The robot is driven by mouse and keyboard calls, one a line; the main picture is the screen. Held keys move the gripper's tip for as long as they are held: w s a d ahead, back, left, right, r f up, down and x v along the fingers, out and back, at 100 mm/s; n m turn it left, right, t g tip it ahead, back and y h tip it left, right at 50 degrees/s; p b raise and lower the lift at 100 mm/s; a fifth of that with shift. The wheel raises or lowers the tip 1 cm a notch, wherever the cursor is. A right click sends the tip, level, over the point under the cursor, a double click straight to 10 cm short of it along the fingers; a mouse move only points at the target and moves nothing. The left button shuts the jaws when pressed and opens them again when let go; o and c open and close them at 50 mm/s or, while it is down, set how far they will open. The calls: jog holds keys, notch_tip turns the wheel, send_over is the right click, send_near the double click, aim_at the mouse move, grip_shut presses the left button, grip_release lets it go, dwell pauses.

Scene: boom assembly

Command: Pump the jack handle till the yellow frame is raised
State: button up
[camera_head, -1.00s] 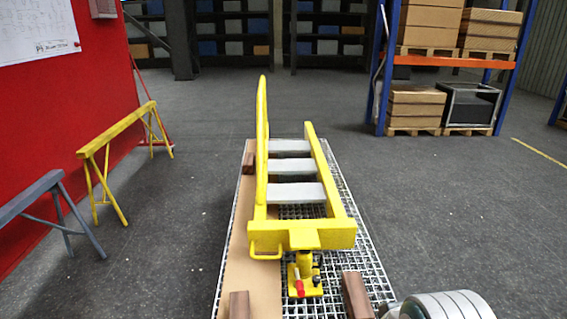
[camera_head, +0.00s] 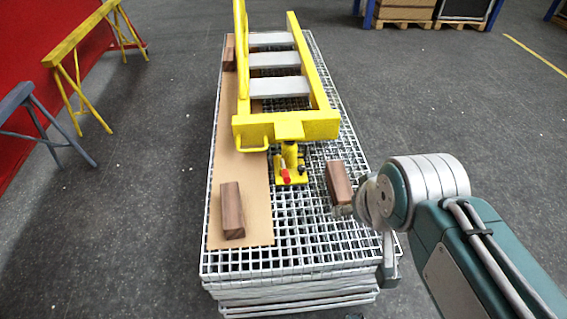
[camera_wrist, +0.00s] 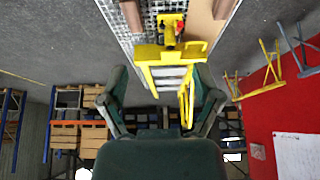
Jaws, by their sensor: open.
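The yellow frame (camera_head: 287,126), with grey cross-steps, lies above a grating in the head view. It also shows upside down in the wrist view (camera_wrist: 168,55). A yellow jack (camera_head: 291,165) stands under its near end, with a short red-tipped part (camera_head: 286,175), perhaps the handle or its socket. The jack also shows in the wrist view (camera_wrist: 169,28). My gripper (camera_wrist: 160,82) is open and empty, its two dark fingers spread apart on either side of the frame in the picture. It is apart from the jack, with my arm at the right of the grating.
Wooden blocks (camera_head: 232,208) and (camera_head: 339,182) lie on the grating stack (camera_head: 315,245), which carries a brown board (camera_head: 257,190). A yellow trestle (camera_head: 75,45) and a grey trestle (camera_head: 25,110) stand at left.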

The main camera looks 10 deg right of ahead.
dwell(0.4)
jog(key=c, duration=0.6)
jog(key=shift+w+r, duration=0.15)
jog(key=shift+w, duration=0.15)
jog(key=c, duration=0.5)
jog(key=shift+g, duration=0.6)
jog(key=w, duration=0.3)
jog(key=w+r, duration=0.1)
jog(key=w, duration=0.3)
jog(key=w+a, duration=0.1)
jog(key=w, duration=0.3)
jog(key=shift+w+r, duration=0.2)
jog(key=shift+r, duration=0.15)
grip_shut()
jog(key=w+a+f+g, duration=0.1)
jog(key=w+f, duration=0.2)
jog(key=w, duration=0.8)
jog(key=w+a+f+g, duration=0.2)
jog(key=w+a+f, duration=0.1)
jog(key=w+f, duration=1.3)
jog(key=shift+a+f+y, duration=0.2)
jog(key=shift+f+y, duration=0.2)
jog(key=shift+f, duration=0.4)
